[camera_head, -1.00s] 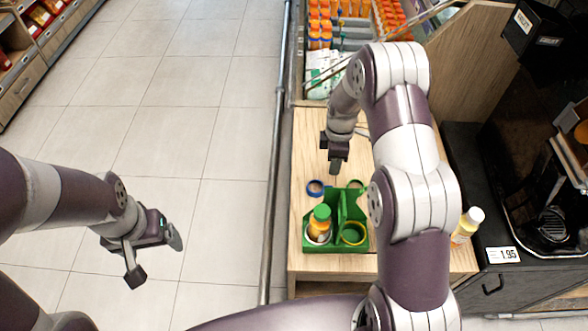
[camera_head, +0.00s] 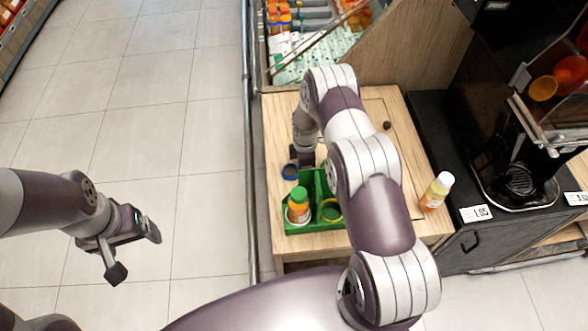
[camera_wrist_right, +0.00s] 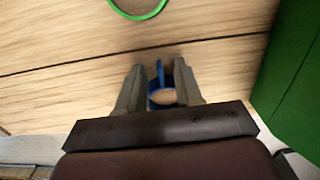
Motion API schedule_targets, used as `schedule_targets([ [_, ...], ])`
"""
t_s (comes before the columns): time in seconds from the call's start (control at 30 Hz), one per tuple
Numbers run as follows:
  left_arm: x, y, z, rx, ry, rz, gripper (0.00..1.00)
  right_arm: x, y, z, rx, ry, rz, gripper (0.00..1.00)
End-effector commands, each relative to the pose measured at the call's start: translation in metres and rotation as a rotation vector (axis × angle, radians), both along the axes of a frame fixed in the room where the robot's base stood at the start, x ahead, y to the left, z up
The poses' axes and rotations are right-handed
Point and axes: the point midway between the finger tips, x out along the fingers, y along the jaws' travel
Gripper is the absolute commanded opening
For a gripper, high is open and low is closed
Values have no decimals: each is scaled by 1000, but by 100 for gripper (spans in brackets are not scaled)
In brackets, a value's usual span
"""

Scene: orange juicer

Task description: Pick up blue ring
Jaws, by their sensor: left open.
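The blue ring (camera_head: 290,171) lies on the wooden counter, just behind the green carrier. In the right wrist view the blue ring (camera_wrist_right: 162,96) shows between the two fingers of my right gripper (camera_wrist_right: 160,68). The fingers stand apart with the ring between them and hide parts of its sides. I cannot tell whether they press on it. In the head view my right gripper (camera_head: 303,158) is low over the counter beside the ring, partly hidden by my arm. My left gripper (camera_head: 133,252) is open and empty, out over the floor.
A green carrier (camera_head: 300,226) holds a green-capped orange bottle (camera_head: 298,206) and a yellow-green ring (camera_head: 331,210). A green ring (camera_wrist_right: 139,15) lies on the counter ahead. A white-capped bottle (camera_head: 437,190) stands at the right edge, near the black juicer (camera_head: 500,140).

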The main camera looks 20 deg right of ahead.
Motion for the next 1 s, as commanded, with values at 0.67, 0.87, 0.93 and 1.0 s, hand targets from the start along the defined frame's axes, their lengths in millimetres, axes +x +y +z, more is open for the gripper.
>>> schedule_targets([
  [0.67, 0, 0, -1, 0, 0, 0, 84, 0, 0, 3, 0, 0, 0, 0],
  [0.87, 0, 0, -8, 0, 0, 0, 84, 1, 0, 29, -1, -4, 0, 0],
  [0.93, 0, 0, -12, 0, 0, 0, 84, 0, -3, 43, -1, -3, -2, 0],
  [1.0, 0, 0, -14, 0, 0, 0, 84, -8, -19, 51, 0, -1, -5, 0],
])
